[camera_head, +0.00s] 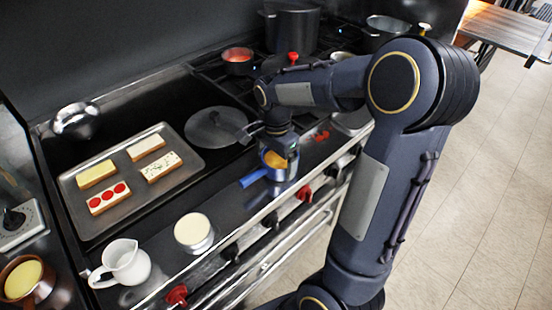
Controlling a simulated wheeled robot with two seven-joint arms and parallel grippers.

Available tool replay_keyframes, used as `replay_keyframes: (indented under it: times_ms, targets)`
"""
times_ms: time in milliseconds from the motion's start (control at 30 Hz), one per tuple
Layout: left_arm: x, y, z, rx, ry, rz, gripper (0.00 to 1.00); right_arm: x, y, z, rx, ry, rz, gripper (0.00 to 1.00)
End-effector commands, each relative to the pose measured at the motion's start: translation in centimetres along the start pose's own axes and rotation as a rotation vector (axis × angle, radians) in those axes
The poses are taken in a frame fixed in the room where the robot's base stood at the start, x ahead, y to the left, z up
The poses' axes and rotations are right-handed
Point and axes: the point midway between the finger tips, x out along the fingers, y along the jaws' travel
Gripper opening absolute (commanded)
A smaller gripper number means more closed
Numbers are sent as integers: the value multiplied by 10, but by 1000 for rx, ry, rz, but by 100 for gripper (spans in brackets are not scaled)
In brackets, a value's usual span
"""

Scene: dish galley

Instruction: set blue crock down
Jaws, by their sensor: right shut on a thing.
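The blue crock (283,173) is at the front ledge of the cooking range, with orange-yellow contents showing at its top and a bright blue handle-like part pointing left. My right gripper (281,153) comes down over it from above and is shut on it. The gripper and wrist hide part of its rim. The crock looks upright and is at or just over the ledge; I cannot tell whether its base touches. My left gripper is out of view.
A white-topped tin (193,231) and a white jug (123,264) stand on the ledge to the left. A tray (112,217) of decorated slabs and a round grey lid (215,127) lie behind. Bare ledge (238,205) lies between tin and crock.

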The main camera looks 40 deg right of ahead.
Motion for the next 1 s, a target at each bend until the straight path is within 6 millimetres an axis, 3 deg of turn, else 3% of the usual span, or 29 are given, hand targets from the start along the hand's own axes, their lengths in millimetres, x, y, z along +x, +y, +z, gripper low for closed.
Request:
replay_keyframes:
  times_ms: [400,433,500,833,1000]
  targets:
    - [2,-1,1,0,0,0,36,7,0,0,0,0,-2,45]
    - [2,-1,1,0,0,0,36,7,0,0,0,0,-1,91]
    - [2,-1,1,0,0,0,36,6,0,0,0,0,-1,100]
    - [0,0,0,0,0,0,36,-1,0,-1,0,0,-3,100]
    - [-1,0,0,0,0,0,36,-30,-1,-1,1,1,-8,100]
